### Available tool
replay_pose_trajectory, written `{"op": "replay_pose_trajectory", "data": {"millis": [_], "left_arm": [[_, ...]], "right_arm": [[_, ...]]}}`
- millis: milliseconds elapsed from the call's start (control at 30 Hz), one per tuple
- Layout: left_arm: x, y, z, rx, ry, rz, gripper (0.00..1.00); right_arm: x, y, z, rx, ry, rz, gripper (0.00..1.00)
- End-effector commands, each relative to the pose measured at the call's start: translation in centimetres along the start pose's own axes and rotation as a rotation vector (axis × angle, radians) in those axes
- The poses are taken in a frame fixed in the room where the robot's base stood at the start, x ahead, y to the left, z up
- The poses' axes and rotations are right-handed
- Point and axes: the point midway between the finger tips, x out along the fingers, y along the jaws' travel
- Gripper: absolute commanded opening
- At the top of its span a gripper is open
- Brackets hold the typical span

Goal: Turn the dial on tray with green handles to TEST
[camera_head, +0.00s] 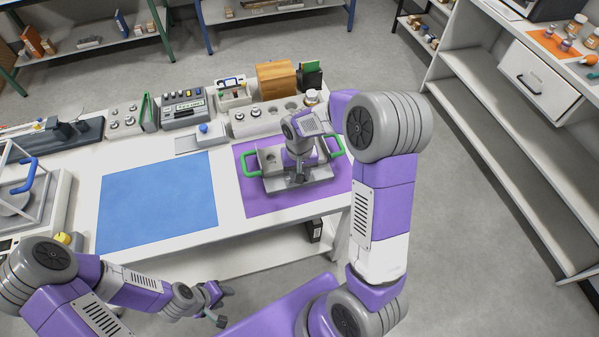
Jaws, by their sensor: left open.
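The tray with green handles (318,183) sits on a purple mat (250,203) at the right end of the table. Its left green handle (250,164) and right green handle (335,147) both show. My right gripper (298,176) points down over the middle of the tray. It hides much of the tray, and I cannot make out the dial or its setting. Whether the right gripper touches anything or is open is unclear. My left gripper (223,306) is open and empty in front of the table, well away from the tray.
A blue mat (155,203) lies bare left of the purple mat. A balance with a glass frame (40,205) stands far left.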

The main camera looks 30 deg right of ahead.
Motion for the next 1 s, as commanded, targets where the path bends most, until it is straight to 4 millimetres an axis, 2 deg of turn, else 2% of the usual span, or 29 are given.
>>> {"op": "replay_pose_trajectory", "data": {"millis": [333,367,400,733,867,1000], "left_arm": [[0.0,0.0,0.0,0.0,0.0,0.0,0.43],[0.0,0.0,0.0,0.0,0.0,0.0,0.43],[0.0,0.0,0.0,0.0,0.0,0.0,0.43],[-0.1,0.0,0.0,0.0,0.0,0.0,0.43],[-0.6,0.2,0.0,0.0,0.0,0.0,0.43],[-1.2,0.4,0.1,0.0,0.0,0.0,0.43]], "right_arm": [[-0.1,0.1,-0.1,0.006,0.002,-0.001,0.0],[-0.1,0.1,-0.1,0.006,0.002,-0.001,0.35],[-0.1,0.1,-0.1,0.005,0.002,-0.001,0.41],[-0.3,0.0,-0.1,0.004,0.002,-0.001,0.42],[-2.1,0.0,-0.1,0.004,0.005,-0.002,0.42],[-4.6,0.0,-0.1,0.005,0.005,-0.003,0.42]]}}
